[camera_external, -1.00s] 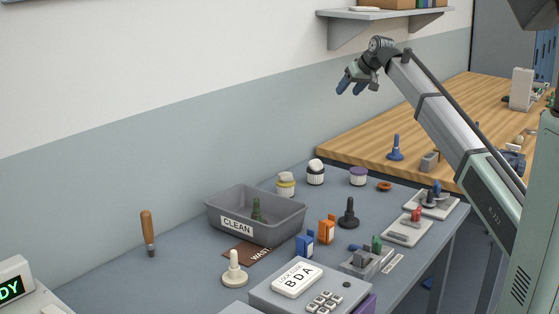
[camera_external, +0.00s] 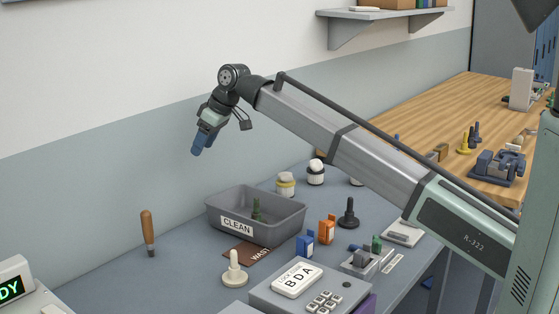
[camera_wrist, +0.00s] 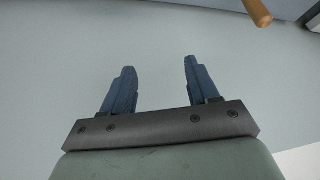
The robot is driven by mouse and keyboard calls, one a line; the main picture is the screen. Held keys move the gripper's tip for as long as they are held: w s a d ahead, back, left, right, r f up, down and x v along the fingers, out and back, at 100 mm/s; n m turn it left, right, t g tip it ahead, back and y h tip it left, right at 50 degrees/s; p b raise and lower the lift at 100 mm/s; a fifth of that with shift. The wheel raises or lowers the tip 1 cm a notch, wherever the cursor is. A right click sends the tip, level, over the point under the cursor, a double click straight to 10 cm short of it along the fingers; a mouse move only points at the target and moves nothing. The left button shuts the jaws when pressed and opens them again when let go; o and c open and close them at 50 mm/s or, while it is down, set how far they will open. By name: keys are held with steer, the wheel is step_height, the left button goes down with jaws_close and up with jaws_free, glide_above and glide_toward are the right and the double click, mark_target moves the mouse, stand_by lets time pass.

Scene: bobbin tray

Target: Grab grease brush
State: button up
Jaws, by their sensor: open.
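The likely grease brush (camera_external: 148,232) has an orange-brown wooden handle and a dark lower end. It stands upright at the left of the grey bench in the external view. Its wooden handle also shows at the top right edge of the wrist view (camera_wrist: 257,12), with the rest cut off. My gripper (camera_external: 197,150) is in the air above and to the right of the brush, apart from it, with its blue fingers pointing down and left. In the wrist view my gripper (camera_wrist: 159,69) is open, with nothing between its fingers.
A grey bin (camera_external: 225,223) marked CLEAN stands right of the brush, with a green item inside. A cream peg-like item (camera_external: 235,270) stands in front. A display box (camera_external: 14,283) is at the lower left. The bench around the brush is clear.

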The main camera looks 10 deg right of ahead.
mark_target(146, 213)
steer(key=s+a+f+n+g, duration=0.1)
steer(key=s+a+f+n, duration=0.15)
steer(key=s+a, duration=1.1)
steer(key=shift+n+h, duration=0.3)
steer(key=shift+n, duration=0.15)
steer(key=f, duration=0.2)
steer(key=s+f, duration=0.1)
steer(key=f, duration=0.4)
steer(key=shift+s+a, duration=0.2)
steer(key=shift+a, duration=0.15)
steer(key=shift+s+x, duration=0.15)
steer(key=shift+x, duration=1.3)
steer(key=shift+s+x, duration=0.15)
steer(key=shift+x, duration=1.3)
steer(key=shift+d, duration=0.1)
steer(key=shift+c, duration=0.2)
steer(key=c, duration=1)
